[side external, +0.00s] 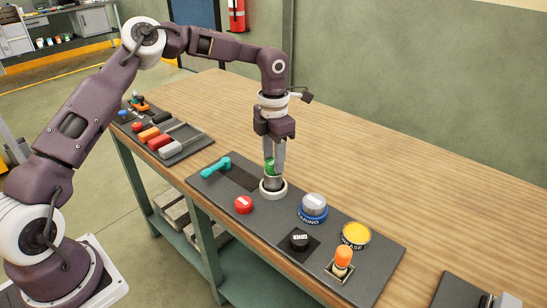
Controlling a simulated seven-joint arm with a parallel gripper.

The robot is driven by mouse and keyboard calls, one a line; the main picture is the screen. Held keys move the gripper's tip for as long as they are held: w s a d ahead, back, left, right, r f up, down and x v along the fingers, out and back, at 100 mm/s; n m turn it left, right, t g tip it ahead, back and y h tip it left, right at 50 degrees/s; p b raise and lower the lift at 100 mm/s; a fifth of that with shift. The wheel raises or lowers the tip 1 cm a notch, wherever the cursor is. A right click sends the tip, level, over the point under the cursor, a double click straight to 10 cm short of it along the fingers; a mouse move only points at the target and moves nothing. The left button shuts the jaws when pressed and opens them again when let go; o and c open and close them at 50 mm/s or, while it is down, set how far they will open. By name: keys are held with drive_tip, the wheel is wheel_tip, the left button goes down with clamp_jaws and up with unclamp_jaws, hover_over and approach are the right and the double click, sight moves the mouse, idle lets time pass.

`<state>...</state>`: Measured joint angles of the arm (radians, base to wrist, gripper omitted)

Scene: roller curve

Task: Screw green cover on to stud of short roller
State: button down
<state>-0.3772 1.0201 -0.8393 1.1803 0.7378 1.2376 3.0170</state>
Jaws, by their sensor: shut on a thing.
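My gripper (274,165) points straight down over the dark panel on the table. It is shut on the green cover (270,168), which shows partly between the fingers. Right below the cover is a short grey metal cylinder (273,184), likely the short roller, standing in a white ring (266,193) on the panel. The stud is hidden by the cover and fingers. I cannot tell whether the cover touches the stud or sits just above it.
The dark panel (215,190) also holds a teal handle (216,167), a red button (243,204), a blue-ringed silver knob (313,207), a black knob (299,240), a yellow-topped jar (356,235) and an orange-topped piece (343,258). A tool tray (185,150) lies left. The wooden table (400,200) is clear behind.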

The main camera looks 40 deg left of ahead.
drive_tip(key=shift+m, duration=0.4)
drive_tip(key=c, duration=1.3)
unclamp_jaws()
drive_tip(key=shift+d+f, duration=0.1)
drive_tip(key=shift+c, duration=0.2)
drive_tip(key=o, duration=0.5)
drive_tip(key=shift+s, duration=0.1)
drive_tip(key=shift+c, duration=0.5)
drive_tip(key=shift+r, duration=3)
drive_tip(key=shift+r, duration=0.1)
